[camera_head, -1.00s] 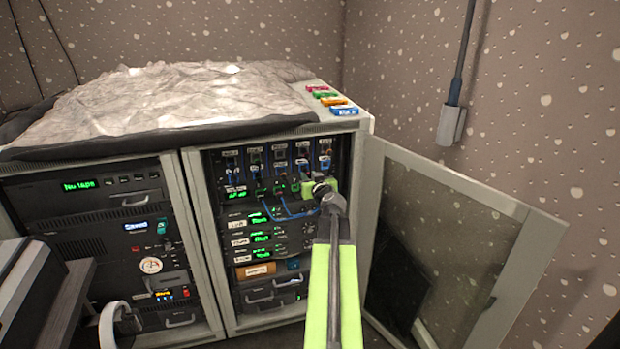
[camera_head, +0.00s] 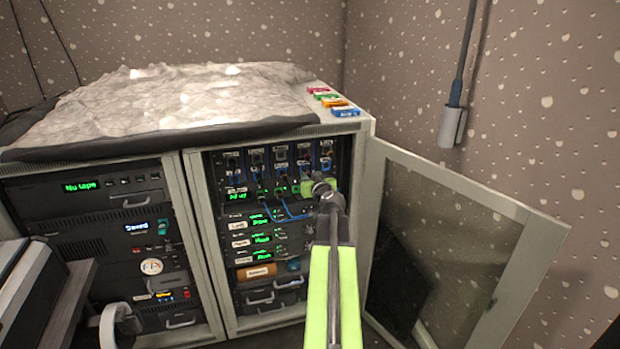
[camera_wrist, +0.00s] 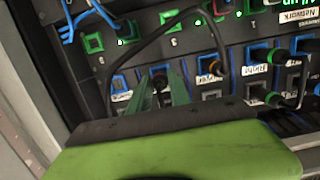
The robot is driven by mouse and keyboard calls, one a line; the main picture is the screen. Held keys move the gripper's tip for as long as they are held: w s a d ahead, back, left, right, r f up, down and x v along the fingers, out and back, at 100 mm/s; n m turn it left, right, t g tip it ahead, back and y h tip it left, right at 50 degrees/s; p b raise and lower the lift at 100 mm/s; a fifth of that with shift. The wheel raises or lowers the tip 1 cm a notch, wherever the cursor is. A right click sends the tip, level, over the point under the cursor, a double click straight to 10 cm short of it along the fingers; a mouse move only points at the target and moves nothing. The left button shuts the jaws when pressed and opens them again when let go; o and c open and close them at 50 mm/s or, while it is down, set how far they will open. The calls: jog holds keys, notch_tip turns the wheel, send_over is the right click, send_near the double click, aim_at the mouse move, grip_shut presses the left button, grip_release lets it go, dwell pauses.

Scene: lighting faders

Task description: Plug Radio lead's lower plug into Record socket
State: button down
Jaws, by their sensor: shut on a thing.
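In the head view my gripper (camera_head: 308,187) is at the patch panel (camera_head: 232,202) in the upper part of the right-hand rack. In the wrist view its two green fingers (camera_wrist: 161,90) are shut on a dark plug (camera_wrist: 160,79), in front of a blue-framed socket. I cannot tell whether the plug is in that socket. A black lead (camera_wrist: 162,30) loops above the fingers, from a plug (camera_wrist: 215,70) with an orange ring on the right to the left side of my gripper, where its end is hidden. The small labels are too blurred to identify the Record socket surely.
The rack's glazed door (camera_head: 450,235) stands open to the right. Blue leads (camera_head: 285,212) hang across the panel left of my gripper. Other plugs with green rings (camera_wrist: 275,99) sit close by on the right. Coloured blocks (camera_head: 345,111) lie on the rack top.

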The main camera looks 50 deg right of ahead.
jog(key=shift+w+d+r, duration=0.1)
jog(key=shift+w+d, duration=0.15)
jog(key=shift+w, duration=0.1)
dwell(0.3)
jog(key=c, duration=1.1)
grip_release()
